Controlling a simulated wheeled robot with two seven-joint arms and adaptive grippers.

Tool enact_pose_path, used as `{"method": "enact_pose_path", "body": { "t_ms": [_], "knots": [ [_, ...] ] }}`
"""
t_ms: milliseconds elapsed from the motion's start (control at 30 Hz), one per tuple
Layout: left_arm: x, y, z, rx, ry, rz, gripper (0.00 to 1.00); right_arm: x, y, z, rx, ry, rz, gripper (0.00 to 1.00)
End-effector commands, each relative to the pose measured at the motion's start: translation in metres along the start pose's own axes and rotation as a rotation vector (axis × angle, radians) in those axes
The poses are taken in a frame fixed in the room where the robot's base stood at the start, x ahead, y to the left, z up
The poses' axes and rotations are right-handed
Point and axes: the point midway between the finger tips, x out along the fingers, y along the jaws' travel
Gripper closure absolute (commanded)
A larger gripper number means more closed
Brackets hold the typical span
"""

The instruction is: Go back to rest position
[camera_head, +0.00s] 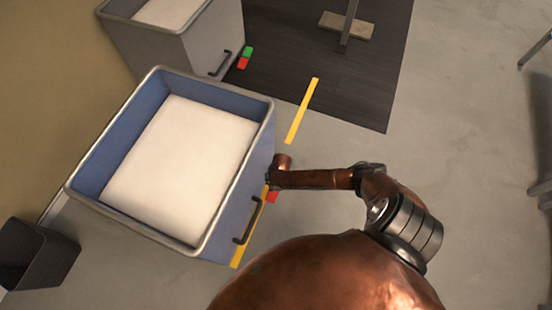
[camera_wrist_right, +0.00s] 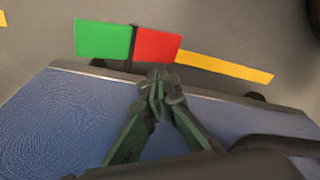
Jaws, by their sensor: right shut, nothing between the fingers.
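My right gripper (camera_wrist_right: 160,78) shows in the right wrist view with its dark green fingers shut and nothing between them. The right fingers are too small to tell there. My left gripper is not in view.
The blue bin holds a white surface or filling (camera_head: 180,165). A second bin (camera_head: 205,45) stands behind it. A black bin (camera_head: 38,255) is at the lower left. Green and red floor marks (camera_wrist_right: 158,45) and yellow strips (camera_head: 301,110) lie near a dark mat (camera_head: 350,85).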

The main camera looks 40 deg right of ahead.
Motion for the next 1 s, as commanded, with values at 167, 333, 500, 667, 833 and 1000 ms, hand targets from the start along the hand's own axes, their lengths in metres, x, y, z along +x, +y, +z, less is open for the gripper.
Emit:
{"method": "enact_pose_path", "body": {
  "t_ms": [167,333,500,667,833,1000],
  "knots": [
    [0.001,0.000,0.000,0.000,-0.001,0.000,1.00,0.002,-0.001,0.001,0.000,-0.001,-0.001,1.00],
    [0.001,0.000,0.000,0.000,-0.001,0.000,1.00,0.002,-0.001,0.001,0.000,-0.001,-0.001,1.00],
    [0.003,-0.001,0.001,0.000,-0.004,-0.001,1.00,0.005,-0.012,0.001,0.006,0.002,-0.011,1.00],
    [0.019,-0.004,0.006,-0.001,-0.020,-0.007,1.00,0.016,-0.083,0.004,0.062,0.020,-0.067,1.00],
    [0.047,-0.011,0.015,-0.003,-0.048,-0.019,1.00,0.009,-0.177,0.018,0.215,0.040,-0.114,1.00],
    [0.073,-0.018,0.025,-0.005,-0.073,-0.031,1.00,-0.017,-0.235,0.052,0.419,0.021,-0.106,1.00]
  ]
}}
